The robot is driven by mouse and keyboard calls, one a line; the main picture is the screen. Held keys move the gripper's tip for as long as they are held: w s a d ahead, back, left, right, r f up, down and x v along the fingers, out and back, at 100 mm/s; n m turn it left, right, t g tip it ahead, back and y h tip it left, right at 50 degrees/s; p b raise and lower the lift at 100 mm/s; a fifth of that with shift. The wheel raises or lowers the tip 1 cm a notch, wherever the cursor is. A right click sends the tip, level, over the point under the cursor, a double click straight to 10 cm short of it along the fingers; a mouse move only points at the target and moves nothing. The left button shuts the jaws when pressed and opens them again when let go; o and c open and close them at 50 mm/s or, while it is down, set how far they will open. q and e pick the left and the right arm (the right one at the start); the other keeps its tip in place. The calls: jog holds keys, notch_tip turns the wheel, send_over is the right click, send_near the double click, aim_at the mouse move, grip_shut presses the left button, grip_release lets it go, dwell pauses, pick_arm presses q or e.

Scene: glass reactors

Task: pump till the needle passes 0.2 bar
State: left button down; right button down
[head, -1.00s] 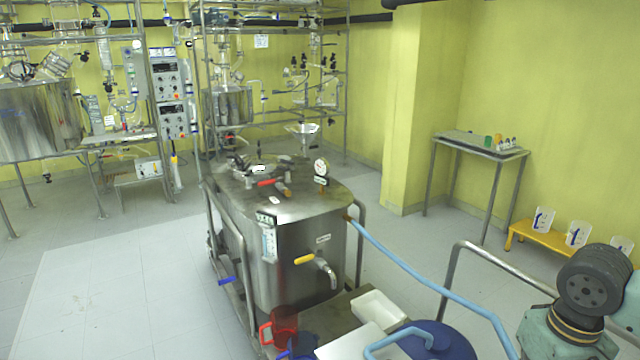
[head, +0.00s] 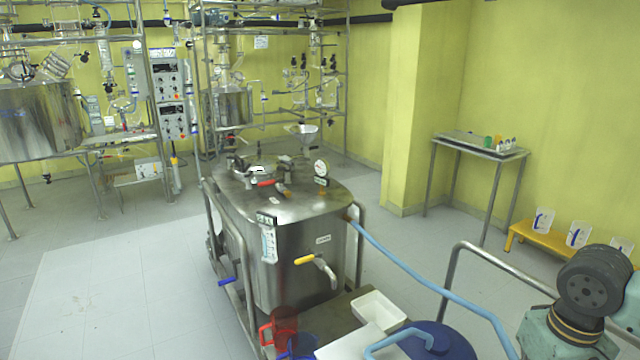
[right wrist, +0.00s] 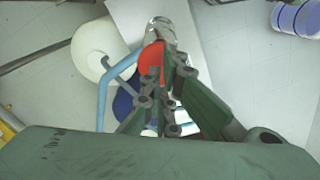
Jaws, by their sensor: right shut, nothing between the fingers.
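The round white pressure gauge (head: 321,168) stands upright on top of the steel tank (head: 285,262). Its needle is too small to read. A light blue hose (head: 425,276) runs from the tank's right side to the lower right. A blue round-topped vessel (head: 440,342) with a light blue tube over it stands in front; I cannot tell whether it is the pump. In the right wrist view my right gripper (right wrist: 160,82) is shut and empty, with a red object (right wrist: 150,60) behind its fingers; contact cannot be told. My left gripper is out of view.
A red jug (head: 280,327) and a white tray (head: 378,311) sit in front of the tank. A metal rail (head: 490,258) stands at the lower right. A side table (head: 481,146) and a yellow bench (head: 540,238) stand at the right. Open floor lies left of the tank.

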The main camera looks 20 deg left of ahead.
jog(key=shift+f, duration=3.2)
jog(key=shift+r, duration=0.1)
notch_tip(320, 180, up, 6)
jog(key=p, duration=0.8)
jog(key=shift+r, duration=0.15)
